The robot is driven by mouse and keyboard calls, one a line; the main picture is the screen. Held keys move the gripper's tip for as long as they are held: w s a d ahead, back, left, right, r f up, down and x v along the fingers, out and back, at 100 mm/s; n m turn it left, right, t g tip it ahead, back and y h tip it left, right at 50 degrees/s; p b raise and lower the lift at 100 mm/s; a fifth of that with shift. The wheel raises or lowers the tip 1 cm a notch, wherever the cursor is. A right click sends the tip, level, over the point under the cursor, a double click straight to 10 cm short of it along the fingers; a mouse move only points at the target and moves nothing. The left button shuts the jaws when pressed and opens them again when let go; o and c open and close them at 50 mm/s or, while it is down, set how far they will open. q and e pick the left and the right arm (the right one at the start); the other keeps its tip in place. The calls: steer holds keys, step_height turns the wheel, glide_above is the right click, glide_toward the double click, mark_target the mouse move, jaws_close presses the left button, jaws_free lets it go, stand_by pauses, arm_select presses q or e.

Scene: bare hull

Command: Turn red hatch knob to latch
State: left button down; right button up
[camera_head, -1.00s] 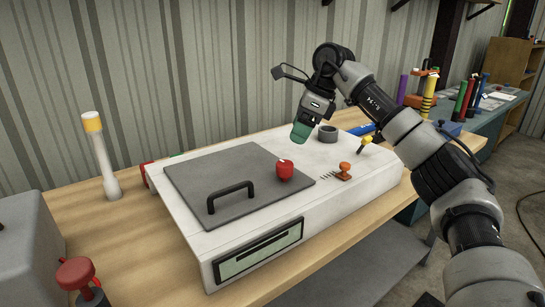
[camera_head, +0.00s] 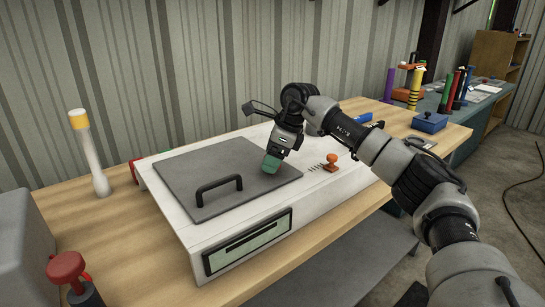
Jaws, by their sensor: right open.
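The grey hatch (camera_head: 205,172) lies flat on top of the white box (camera_head: 185,236) and has a black handle (camera_head: 219,190). My right gripper (camera_head: 271,164), with green fingertips, points down over the right part of the hatch. The red hatch knob is hidden from view behind this gripper, so I cannot tell whether the fingers touch it or which way it is turned. My right gripper is open. My left gripper is not in view.
An orange knob (camera_head: 332,160) stands on the box to the right of my gripper. A white post with a yellow top (camera_head: 79,120) stands at the left. A red-topped knob (camera_head: 67,268) is at the lower left.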

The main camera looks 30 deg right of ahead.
steer(key=c, duration=0.9)
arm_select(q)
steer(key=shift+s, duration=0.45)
arm_select(e)
steer(key=shift+m, duration=0.3)
steer(key=m+t+h+p, duration=0.1)
steer(key=m, duration=0.2)
steer(key=shift+r, duration=0.1)
steer(key=m+h, duration=0.1)
steer(key=m, duration=0.3)
steer(key=shift+t+p, duration=0.3)
steer(key=shift+p, duration=0.1)
steer(key=m+h, duration=0.2)
steer(key=m, duration=0.2)
steer(key=shift+m, duration=0.3)
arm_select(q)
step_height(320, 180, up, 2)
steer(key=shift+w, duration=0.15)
arm_select(e)
steer(key=m+h, duration=0.1)
steer(key=m, duration=0.1)
steer(key=m+h, duration=0.1)
steer(key=m, duration=0.2)
steer(key=shift+g, duration=0.4)
steer(key=shift+m, duration=0.3)
